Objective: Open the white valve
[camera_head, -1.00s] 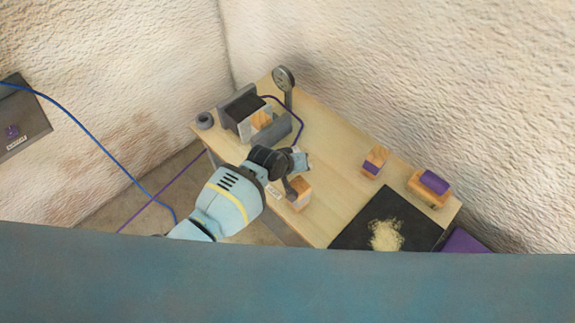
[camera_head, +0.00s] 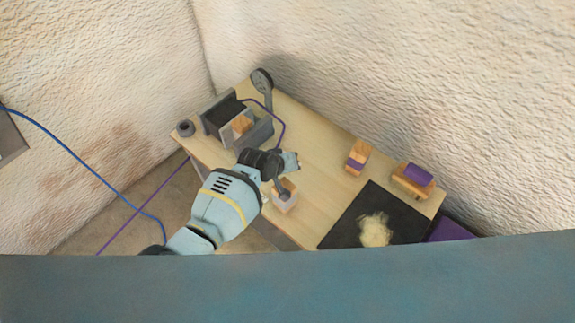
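I cannot make out a white valve for certain in the head view. My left gripper (camera_head: 284,174) is over the near left part of the wooden table, its arm coming in from the lower left. It is close above a small wooden block (camera_head: 286,203) with a pale top. The gripper's dark wrist hides part of the tabletop, and the fingers are too small to tell whether they are open or touch the block. My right gripper is not in view.
A grey holder (camera_head: 214,117) with a wood piece stands at the far left of the table (camera_head: 318,150), beside a dark round-headed stand (camera_head: 262,81). Blocks (camera_head: 357,157) and a purple-topped brush (camera_head: 416,177) lie right. A black mat (camera_head: 345,227) bears pale shavings (camera_head: 375,230).

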